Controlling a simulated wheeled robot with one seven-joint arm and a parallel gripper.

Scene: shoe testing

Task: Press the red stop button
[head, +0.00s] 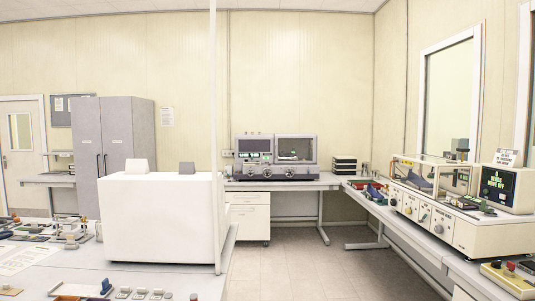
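A low cream and yellow control box (504,282) sits on the right-hand bench at the bottom right corner of the head view. A small red knob or button (510,267) stands up from its top, with a darker knob beside it. Its label is too small to read, so I cannot tell whether it is the stop button. The box is partly cut off by the frame edge. My gripper is not in view, and nothing is seen touching the red button.
A long cream testing machine (440,222) with dials and a clear cover stands on the right bench, beside a monitor (500,188). Another machine (275,156) stands on the back bench. A large white block (160,220) is at left. Open floor (300,275) lies between the benches.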

